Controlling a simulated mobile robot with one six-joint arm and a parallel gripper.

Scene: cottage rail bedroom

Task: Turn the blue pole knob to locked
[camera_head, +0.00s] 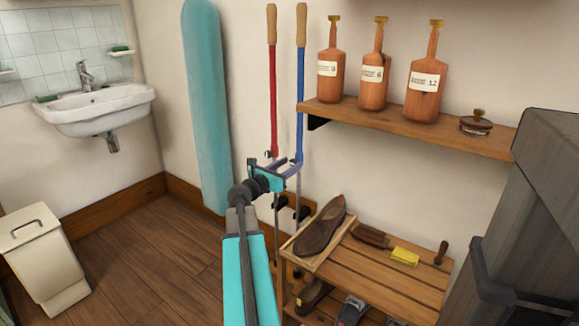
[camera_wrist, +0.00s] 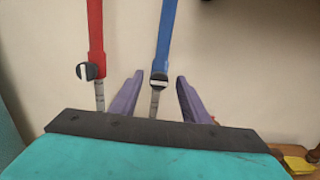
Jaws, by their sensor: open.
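The blue pole (camera_head: 300,85) stands upright against the wall, its blue upper tube over a grey marked lower rod. Its knob (camera_wrist: 159,80), dark with a white bar lying about level, shows in the wrist view where the blue tube ends. My gripper (camera_wrist: 159,76) is open, with one purple finger on each side of the knob and visible gaps between. I cannot tell how deep the fingers reach. In the head view my gripper (camera_head: 287,166) is in front of the blue pole's lower part, and the knob cannot be made out there.
A red pole (camera_head: 273,90) stands close to the left, with its own knob (camera_wrist: 86,71). A slatted bench (camera_head: 385,285) with a shoe (camera_head: 322,228) stands below right. An ironing board (camera_head: 205,110) is left.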

